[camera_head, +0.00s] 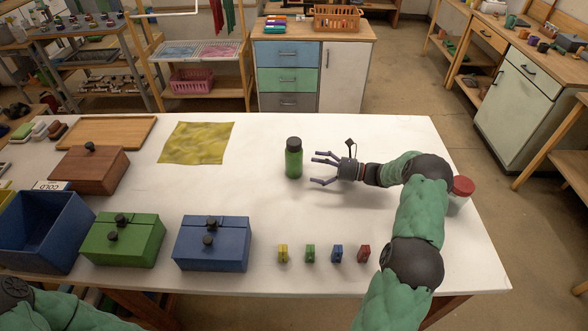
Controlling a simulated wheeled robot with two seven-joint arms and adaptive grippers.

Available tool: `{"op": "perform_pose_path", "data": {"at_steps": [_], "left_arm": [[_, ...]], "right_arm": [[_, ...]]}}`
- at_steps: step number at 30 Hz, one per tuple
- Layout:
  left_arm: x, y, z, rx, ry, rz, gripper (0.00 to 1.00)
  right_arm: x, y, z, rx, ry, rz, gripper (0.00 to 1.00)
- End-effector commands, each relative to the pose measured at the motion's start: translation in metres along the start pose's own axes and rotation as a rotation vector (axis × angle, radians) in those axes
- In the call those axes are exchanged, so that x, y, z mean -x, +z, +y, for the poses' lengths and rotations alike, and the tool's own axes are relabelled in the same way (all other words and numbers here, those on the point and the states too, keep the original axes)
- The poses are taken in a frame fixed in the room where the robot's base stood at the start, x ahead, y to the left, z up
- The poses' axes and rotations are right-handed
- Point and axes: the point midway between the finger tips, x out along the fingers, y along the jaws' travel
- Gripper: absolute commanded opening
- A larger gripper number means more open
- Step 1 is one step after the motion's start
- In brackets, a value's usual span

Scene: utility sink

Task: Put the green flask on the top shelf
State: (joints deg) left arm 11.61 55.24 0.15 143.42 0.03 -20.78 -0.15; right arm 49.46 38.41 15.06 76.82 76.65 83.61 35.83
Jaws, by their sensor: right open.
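The green flask (293,163) with a black cap stands upright on the white table, right of the yellow cloth. My right gripper (322,169) is open just to the right of the flask, its fingers pointing left toward it. The fingers look apart from the flask, with nothing between them. My left arm shows only as a green piece at the bottom left corner; its gripper is out of the frame. Several shelf units stand behind the table; which one holds the top shelf meant is not clear. A wooden rack (246,50) with wire shelves is at the back.
Near the front edge are a blue box (213,243), a green box (122,240) and several small coloured blocks (310,254). A red-lidded jar (461,190) is partly behind my right arm. The yellow cloth (197,142) lies left of the flask. The table behind the flask is clear.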

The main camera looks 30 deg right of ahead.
Motion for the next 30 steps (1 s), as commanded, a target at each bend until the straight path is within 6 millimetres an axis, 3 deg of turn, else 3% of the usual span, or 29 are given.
{"op": "perform_pose_path", "data": {"at_steps": [8, 15, 23, 30], "left_arm": [[-0.008, -0.001, -0.003, 0.000, 0.000, 0.001, 0.40], [-0.015, -0.001, -0.005, 0.000, 0.000, 0.001, 0.40], [-0.019, -0.001, -0.007, 0.000, 0.000, 0.001, 0.40], [-0.030, -0.001, -0.011, 0.000, 0.000, 0.000, 0.40]], "right_arm": [[-0.011, -0.006, 0.000, 0.002, 0.002, 0.000, 0.96], [-0.045, -0.006, 0.000, 0.002, 0.003, 0.000, 0.96], [-0.063, -0.005, 0.000, 0.001, 0.001, 0.000, 0.96], [-0.095, 0.000, 0.001, 0.002, 0.003, -0.001, 0.96]]}}
